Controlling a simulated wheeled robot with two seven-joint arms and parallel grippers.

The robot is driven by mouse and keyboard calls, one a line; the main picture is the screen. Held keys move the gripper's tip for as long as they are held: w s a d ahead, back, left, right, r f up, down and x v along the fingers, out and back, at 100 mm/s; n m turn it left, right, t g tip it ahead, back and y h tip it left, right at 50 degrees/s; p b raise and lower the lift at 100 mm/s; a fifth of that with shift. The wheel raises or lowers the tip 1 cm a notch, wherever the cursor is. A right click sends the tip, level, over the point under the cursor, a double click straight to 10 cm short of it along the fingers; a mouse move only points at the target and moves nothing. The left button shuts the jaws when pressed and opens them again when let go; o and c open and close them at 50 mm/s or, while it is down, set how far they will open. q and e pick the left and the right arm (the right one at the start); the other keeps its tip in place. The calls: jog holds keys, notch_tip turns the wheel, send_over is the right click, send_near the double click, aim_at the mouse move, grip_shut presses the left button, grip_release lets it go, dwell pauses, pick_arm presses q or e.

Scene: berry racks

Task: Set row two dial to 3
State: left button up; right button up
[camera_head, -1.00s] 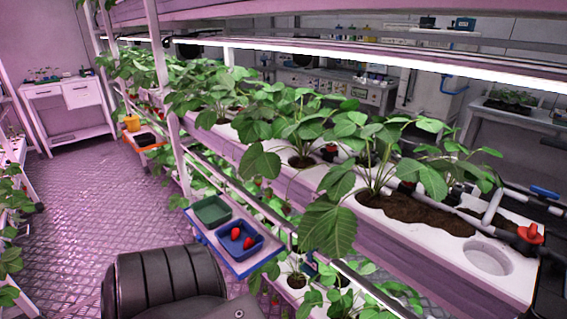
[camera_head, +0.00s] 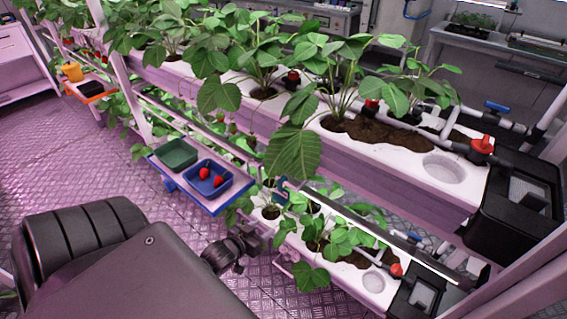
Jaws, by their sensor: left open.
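A red dial (camera_head: 483,146) sits on the pipe at the right end of the upper planter row. Another red dial (camera_head: 396,270) sits at the right end of the lower row. Smaller red knobs (camera_head: 371,106) show among the upper plants. No numbers can be read on any dial, and I cannot tell which is the row two dial. My left gripper (camera_head: 246,242) is at the lower middle, partly behind my own arm, left of the lower row and apart from the dials. Its fingers are small and dark; it appears empty. My right gripper is not in view.
A blue-edged shelf (camera_head: 226,199) holds a green tray (camera_head: 176,153) and a blue tray (camera_head: 222,187) with red berries. Leafy plants (camera_head: 293,150) overhang the rows. A blue valve handle (camera_head: 497,108) and black boxes (camera_head: 513,190) stand at the right. The floor at left is clear.

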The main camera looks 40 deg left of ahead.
pick_arm(q)
notch_tip(320, 180, up, 14)
jog(key=r+t, duration=0.1)
jog(key=t, duration=0.2)
jog(key=m+t, duration=0.1)
jog(key=t, duration=0.1)
send_near(287, 158)
jog(key=shift+h, duration=0.4)
jog(key=w, duration=0.5)
jog(key=w+p, duration=0.1)
jog(key=w, duration=0.1)
jog(key=shift+w+a+r, duration=0.2)
jog(key=shift+w+a, duration=0.05)
jog(key=shift+a, duration=0.05)
jog(key=shift+w, duration=0.45)
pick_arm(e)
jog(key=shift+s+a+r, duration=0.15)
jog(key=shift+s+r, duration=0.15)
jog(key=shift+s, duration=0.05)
pick_arm(q)
jog(key=c, duration=1)
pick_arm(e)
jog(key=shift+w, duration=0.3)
